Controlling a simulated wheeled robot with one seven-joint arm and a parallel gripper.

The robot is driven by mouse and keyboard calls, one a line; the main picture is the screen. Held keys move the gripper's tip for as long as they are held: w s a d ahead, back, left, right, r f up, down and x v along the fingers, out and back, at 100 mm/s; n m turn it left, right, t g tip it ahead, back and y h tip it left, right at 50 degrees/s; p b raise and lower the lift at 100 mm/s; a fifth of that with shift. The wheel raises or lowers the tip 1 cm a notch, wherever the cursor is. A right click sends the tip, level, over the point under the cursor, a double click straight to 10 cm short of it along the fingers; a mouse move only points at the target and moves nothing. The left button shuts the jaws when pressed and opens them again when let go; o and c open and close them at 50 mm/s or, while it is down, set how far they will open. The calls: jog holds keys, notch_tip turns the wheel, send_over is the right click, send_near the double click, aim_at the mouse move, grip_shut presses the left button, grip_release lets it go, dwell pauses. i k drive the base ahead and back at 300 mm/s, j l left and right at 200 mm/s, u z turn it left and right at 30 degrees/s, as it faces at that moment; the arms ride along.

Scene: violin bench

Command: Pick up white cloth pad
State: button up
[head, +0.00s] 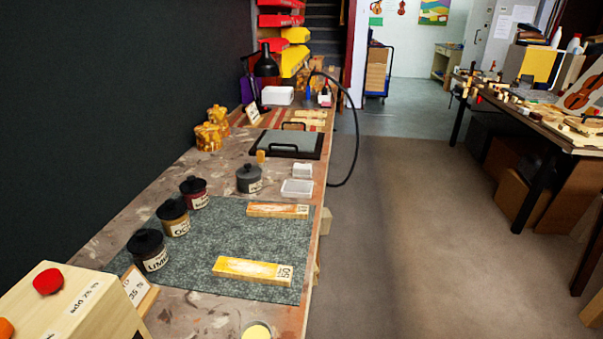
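A small white block-shaped thing (302,170), which may be the white cloth pad, lies on the bench near its right edge, beyond the grey-green mat. Just in front of it is a low, pale, translucent rectangular box or tray (297,188). I cannot tell for certain which one is the cloth pad. A larger white rounded box (277,96) stands further back by the black lamp. My gripper is not in this view.
A grey lidded jar (249,179) stands left of the white thing. A black-framed tray (284,143) lies behind. The floor (400,240) to the right is clear.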

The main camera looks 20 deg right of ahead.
aim_at(299, 171)
jog(key=i+l+u, duration=0.35)
jog(key=i+l, duration=0.45)
jog(key=i, duration=0.2)
jog(key=i+l+u, duration=0.4)
jog(key=i+l, duration=0.5)
jog(key=l, duration=0.15)
